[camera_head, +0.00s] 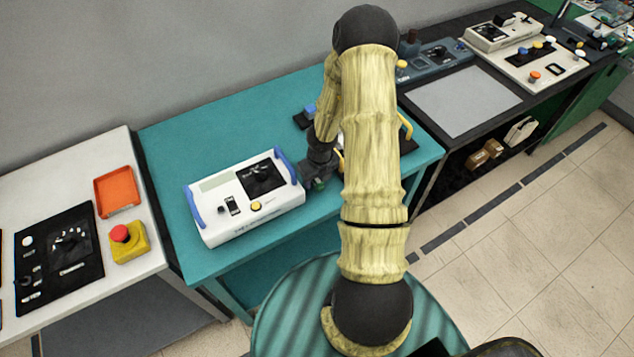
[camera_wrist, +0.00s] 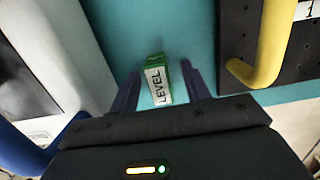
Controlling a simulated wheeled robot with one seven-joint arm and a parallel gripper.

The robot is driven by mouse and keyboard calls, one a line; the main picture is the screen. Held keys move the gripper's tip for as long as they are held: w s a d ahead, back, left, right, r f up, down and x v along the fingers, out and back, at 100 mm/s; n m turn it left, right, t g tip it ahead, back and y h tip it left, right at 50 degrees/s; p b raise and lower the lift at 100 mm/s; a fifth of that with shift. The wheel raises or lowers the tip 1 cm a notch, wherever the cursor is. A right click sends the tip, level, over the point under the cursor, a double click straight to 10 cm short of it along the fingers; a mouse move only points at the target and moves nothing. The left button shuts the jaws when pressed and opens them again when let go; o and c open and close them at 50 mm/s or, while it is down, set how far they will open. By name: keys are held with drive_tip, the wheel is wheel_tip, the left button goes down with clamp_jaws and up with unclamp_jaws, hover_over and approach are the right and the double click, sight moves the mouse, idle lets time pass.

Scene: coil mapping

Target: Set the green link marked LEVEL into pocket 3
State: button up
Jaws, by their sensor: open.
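The green link marked LEVEL (camera_wrist: 157,82) lies on the teal table, its white label facing up in the wrist view. My gripper (camera_wrist: 160,72) is open, with one finger on each side of the link. I cannot tell whether the fingers touch it. In the head view a bit of green, likely the link (camera_head: 320,184), shows by my gripper (camera_head: 314,179). A dark panel (camera_wrist: 236,40) with a yellow handle and a white label reading 1 is at the right of the wrist view. Pocket 3 cannot be made out; my arm hides much of that area in the head view.
A white device (camera_head: 228,213) with blue handles stands just left of my gripper. A yellow handle (camera_wrist: 270,45) rises close on the right. The teal table (camera_head: 180,150) is clear behind the device. A white table with a red button (camera_head: 120,233) is at far left.

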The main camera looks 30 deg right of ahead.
idle(0.3)
clamp_jaws()
drive_tip(key=shift+r, duration=0.1)
wheel_tip(320, 180, up, 18)
drive_tip(key=p, duration=0.7)
